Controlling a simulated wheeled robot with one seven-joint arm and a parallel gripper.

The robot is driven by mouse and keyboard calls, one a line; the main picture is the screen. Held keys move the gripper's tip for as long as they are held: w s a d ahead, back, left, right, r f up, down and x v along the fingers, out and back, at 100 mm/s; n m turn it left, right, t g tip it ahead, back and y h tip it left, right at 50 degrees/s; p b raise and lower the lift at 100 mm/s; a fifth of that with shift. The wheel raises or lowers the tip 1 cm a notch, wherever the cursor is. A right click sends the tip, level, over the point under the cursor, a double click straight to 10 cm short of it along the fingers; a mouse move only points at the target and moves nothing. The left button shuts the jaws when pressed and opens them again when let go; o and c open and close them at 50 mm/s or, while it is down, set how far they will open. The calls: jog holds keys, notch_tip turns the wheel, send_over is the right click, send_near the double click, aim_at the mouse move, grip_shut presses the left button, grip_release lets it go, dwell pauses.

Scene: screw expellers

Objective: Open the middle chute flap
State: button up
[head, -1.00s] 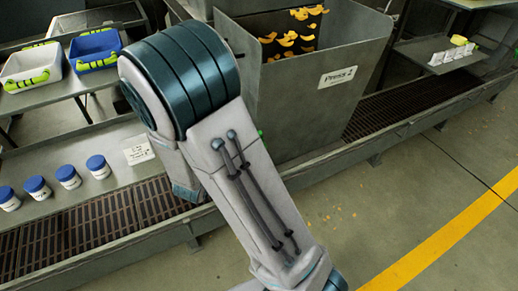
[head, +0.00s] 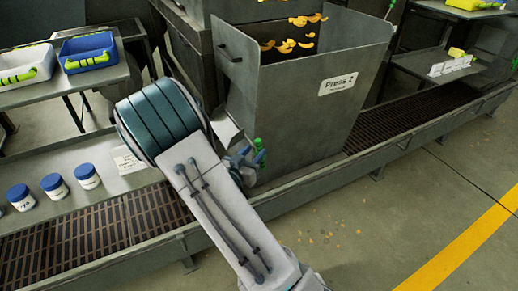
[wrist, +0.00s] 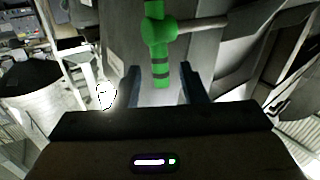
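A grey hopper (head: 300,110) with a "Press 2" sign (head: 341,80) stands at centre in the head view. A green handle (head: 257,144) shows low at its left side. In the wrist view the green handle (wrist: 159,38) has dark bands and joins a grey rod (wrist: 202,24). My gripper (head: 250,160) is beside the handle in the head view. In the wrist view my gripper (wrist: 161,86) is open, with the handle's banded end in line with the gap between its fingers. I cannot tell whether they touch. Which part is the flap is unclear; my arm hides part of that area.
Several blue-lidded jars (head: 54,187) stand on a shelf at left. A white crate (head: 25,68) and a blue crate (head: 88,52) sit above. A grated trough (head: 410,118) runs along the press base. Open floor (head: 400,215) lies at front right.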

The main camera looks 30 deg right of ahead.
aim_at(259, 146)
jog(key=shift+x, duration=2.05)
grip_shut()
